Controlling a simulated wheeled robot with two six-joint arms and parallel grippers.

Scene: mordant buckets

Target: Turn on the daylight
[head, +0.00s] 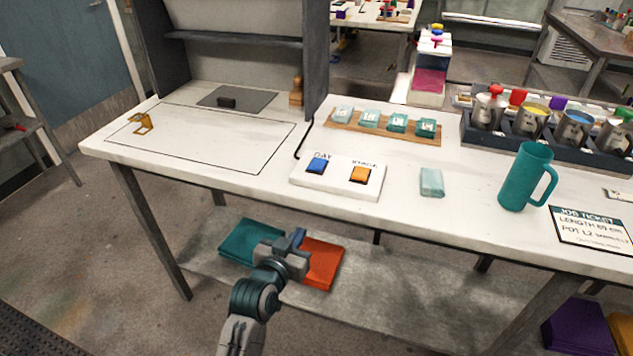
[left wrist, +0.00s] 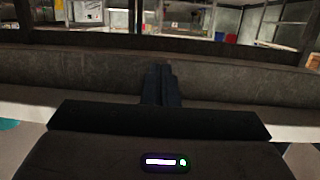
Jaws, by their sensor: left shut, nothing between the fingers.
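A white switch box (head: 338,186) lies on the front of the white table. It has a blue rocker (head: 317,166) under the label DAY and an orange rocker (head: 360,175) under a second label too small to read surely. I cannot tell which way either rocker is set. My left gripper (head: 298,238) is shut and empty, in front of the table edge and below the switch box in the picture. Its shut fingers (left wrist: 161,86) also show in the left wrist view, apart from any object. My right gripper is not in view.
A teal jug (head: 526,178), a pale teal swatch (head: 431,182) and a job ticket (head: 590,228) lie right of the box. A wooden strip (head: 343,124) with several swatches is behind it. A grey booth (head: 316,60) stands at the back left. Folded cloths (head: 322,262) lie on the lower shelf.

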